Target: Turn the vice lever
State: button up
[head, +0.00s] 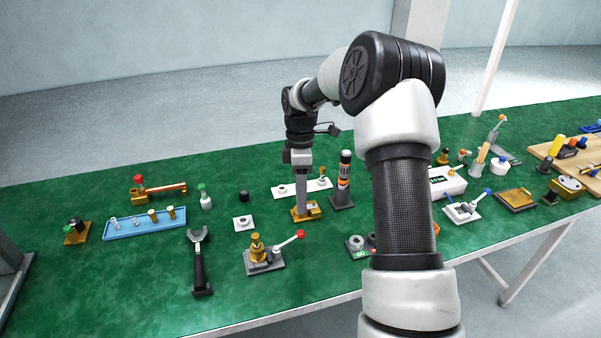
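A brass fixture on a grey base plate (265,262) stands near the table's front edge, left of my gripper. A lever (289,243) with a red ball end sticks out from it to the right and slightly up; it looks like the vice lever, though I cannot be sure. My gripper (301,207) points straight down over a second, low brass block (312,209) farther back. Its fingers look close together and reach down to that block. I cannot tell whether they touch it or hold anything. My gripper is apart from the red-ended lever.
A fork-ended tool (199,268) lies left of the lever fixture. A blue tray (146,224) with small parts is farther left. A dark striped tower (343,178) stands close right of my gripper. A blue-handled clamp (464,211) is at right. Green table is clear at front left.

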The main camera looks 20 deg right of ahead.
notch_tip(320, 180, up, 7)
jog(key=w, duration=0.1)
jog(key=shift+w+p, duration=0.15)
jog(key=shift+p, duration=0.15)
jog(key=shift+d+f, duration=0.1)
jog(key=s+a+r+m+t+h+p, duration=0.1)
jog(key=s+a+r+m+t+p, duration=0.15)
jog(key=s+r, duration=0.55)
jog(key=s+a+r+m+t+h+p, duration=0.1)
jog(key=s+r+m+p, duration=0.3)
jog(key=r, duration=0.7)
jog(key=s+a+r+m+t+p, duration=0.1)
jog(key=s+m, duration=0.3)
jog(key=s, duration=0.4)
jog(key=s+a+r+m+t+y+p, duration=0.1)
jog(key=s+r+m+t, duration=0.2)
jog(key=s, duration=0.6)
jog(key=shift+s+r+m+y+p, duration=0.15)
jog(key=shift+r+m+y+p, duration=0.2)
jog(key=shift+m, duration=0.6)
jog(key=shift+a, duration=0.1)
